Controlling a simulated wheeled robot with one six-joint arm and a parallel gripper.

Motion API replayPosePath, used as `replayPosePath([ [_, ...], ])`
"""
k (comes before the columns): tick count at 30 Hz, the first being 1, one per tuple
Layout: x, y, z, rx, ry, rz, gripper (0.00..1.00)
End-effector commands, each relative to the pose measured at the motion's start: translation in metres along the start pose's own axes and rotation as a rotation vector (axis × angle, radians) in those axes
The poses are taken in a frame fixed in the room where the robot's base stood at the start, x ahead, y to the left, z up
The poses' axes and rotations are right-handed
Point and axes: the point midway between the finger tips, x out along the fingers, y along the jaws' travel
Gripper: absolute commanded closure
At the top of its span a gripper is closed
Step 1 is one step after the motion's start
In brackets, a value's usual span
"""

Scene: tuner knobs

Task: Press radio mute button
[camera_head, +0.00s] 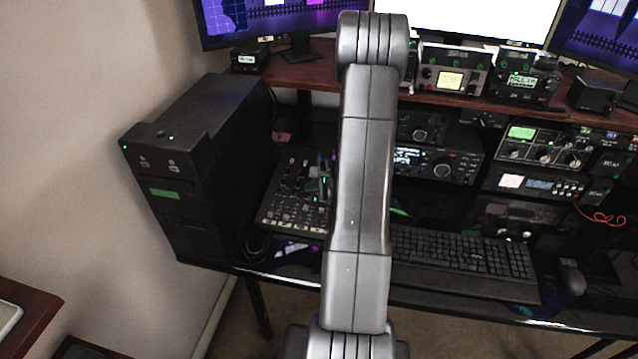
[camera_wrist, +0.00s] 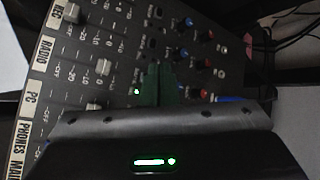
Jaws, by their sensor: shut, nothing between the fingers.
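The mixer panel (camera_head: 285,212) lies on the desk left of my arm in the head view. In the wrist view the mixer panel (camera_wrist: 125,25) fills the upper part, with rows labelled REC, RADIO, PC, PHONES and MAIN. The RADIO label (camera_wrist: 44,50) is at the left, and a white slider cap (camera_wrist: 104,66) stands to its right. Small dark buttons and a green light (camera_wrist: 137,91) show near the middle. I cannot tell which button is the radio mute. My gripper (camera_wrist: 158,76) is shut and empty over the panel, its dark green fingers hiding part of it. Contact is unclear.
Blue and red knobs (camera_wrist: 186,22) stand right of my fingers. A black computer tower (camera_head: 185,170) is left of the mixer. A keyboard (camera_head: 460,252) and mouse (camera_head: 571,277) lie to the right. Radios (camera_head: 440,163) and a wooden shelf (camera_head: 290,72) with monitors stand behind.

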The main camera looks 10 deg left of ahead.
Motion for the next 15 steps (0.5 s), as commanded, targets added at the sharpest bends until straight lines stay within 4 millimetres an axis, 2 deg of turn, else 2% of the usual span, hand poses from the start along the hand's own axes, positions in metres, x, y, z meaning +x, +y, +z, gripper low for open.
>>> replayPosePath([
  [15, -0.037, -0.027, 0.027, -0.001, 0.000, -0.001, 1.00],
])
